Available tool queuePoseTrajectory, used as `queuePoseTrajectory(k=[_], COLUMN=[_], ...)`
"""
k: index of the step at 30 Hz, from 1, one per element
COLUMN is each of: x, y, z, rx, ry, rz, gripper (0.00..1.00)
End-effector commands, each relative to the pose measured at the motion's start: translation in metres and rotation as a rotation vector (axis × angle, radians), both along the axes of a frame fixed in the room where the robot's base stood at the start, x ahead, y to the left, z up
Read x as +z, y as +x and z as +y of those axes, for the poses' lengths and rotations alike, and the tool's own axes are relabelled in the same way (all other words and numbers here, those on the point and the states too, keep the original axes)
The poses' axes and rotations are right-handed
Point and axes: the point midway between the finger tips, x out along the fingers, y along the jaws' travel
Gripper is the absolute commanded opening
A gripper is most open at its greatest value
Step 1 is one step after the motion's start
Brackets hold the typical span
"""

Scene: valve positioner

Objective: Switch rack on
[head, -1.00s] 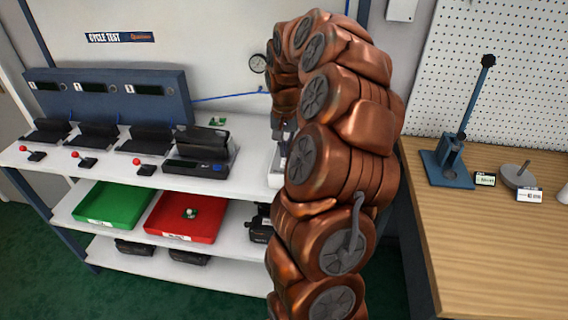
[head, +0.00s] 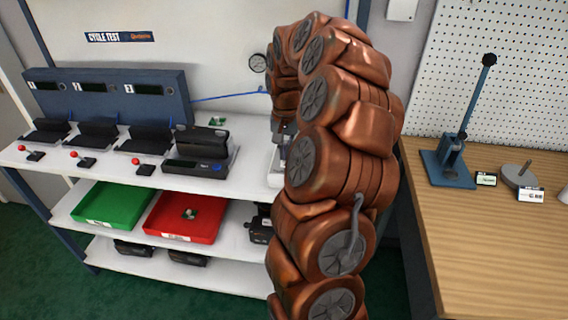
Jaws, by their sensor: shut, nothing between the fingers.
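The blue rack (head: 110,92) stands at the back left of the white bench, with several small dark display windows numbered along its front. Black cradles stand before it, and red-knobbed toggle levers (head: 80,160) sit along the bench's front edge. My gripper (head: 283,136) is at the right end of the bench, mostly hidden behind my copper-coloured arm. What shows of it is a small grey part over a white item (head: 276,176). It is shut and empty, to the right of the rack and apart from it. I cannot see a rack power switch clearly.
A black device (head: 203,150) with a blue button sits on the bench left of my gripper. Green (head: 113,204) and red (head: 186,216) trays are on the shelf below. A blue lever press (head: 449,165) stands on the wooden table.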

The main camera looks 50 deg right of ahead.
Motion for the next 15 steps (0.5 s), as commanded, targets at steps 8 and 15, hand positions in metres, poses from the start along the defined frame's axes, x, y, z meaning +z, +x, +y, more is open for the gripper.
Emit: queuePoseTrajectory(k=[8, 15], x=[-0.0039, -0.0068], y=[-0.0001, -0.0001], z=[0.0000, -0.0001], rx=[0.000, 0.000], ry=[0.000, 0.000], rz=[0.000, 0.000], gripper=[0.00, 0.00])
